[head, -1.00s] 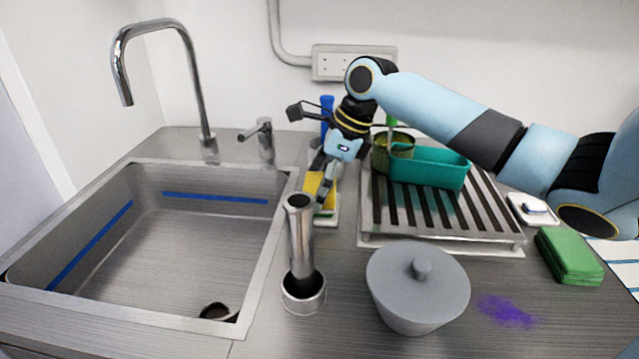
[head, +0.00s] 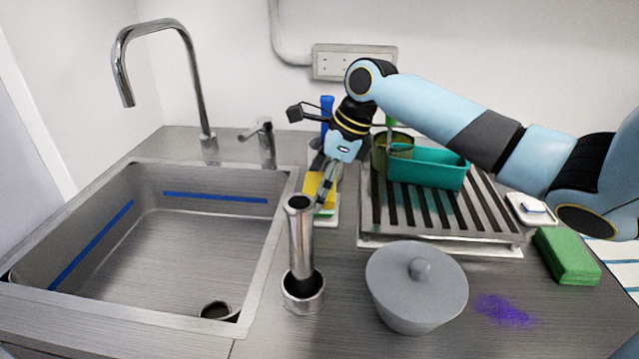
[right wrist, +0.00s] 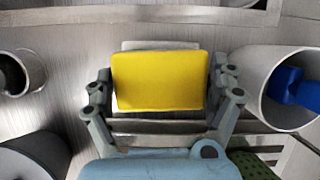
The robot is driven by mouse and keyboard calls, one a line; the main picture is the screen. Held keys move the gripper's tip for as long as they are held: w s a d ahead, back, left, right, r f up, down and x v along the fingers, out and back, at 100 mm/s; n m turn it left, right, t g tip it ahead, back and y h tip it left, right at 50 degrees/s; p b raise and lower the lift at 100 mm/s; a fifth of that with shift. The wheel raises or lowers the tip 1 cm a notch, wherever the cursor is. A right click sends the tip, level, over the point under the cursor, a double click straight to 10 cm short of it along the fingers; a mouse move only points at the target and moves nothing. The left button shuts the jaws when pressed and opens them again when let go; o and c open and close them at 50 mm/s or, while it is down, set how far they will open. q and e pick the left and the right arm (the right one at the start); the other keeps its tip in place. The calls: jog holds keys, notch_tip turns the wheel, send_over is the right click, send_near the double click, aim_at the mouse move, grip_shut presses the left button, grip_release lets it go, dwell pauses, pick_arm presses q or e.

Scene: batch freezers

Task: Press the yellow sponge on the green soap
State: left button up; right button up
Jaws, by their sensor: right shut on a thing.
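My right gripper (head: 325,180) is shut on the yellow sponge (head: 315,187), just right of the sink. In the right wrist view the sponge (right wrist: 160,82) sits squarely between the two fingers and shows its broad face. Below the sponge in the head view is a white dish (head: 330,221) with a thin strip of green (head: 328,212), apparently the green soap. The sponge and gripper hide most of it. I cannot tell whether sponge and soap touch. A pale edge shows behind the sponge in the right wrist view. My left gripper is not in view.
A steel cylinder (head: 301,245) stands close in front. A slatted rack (head: 440,225) with a teal tub (head: 428,168) is at the right. A grey lidded pot (head: 415,285), a green block (head: 567,257) and a purple stain (head: 505,310) are nearer. The sink (head: 150,240) lies left.

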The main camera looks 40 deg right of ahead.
jog(key=shift+s+f+p, duration=0.1)
jog(key=shift+p, duration=0.4)
dwell(1.5)
notch_tip(320, 180, up, 7)
jog(key=p, duration=1.1)
dwell(0.3)
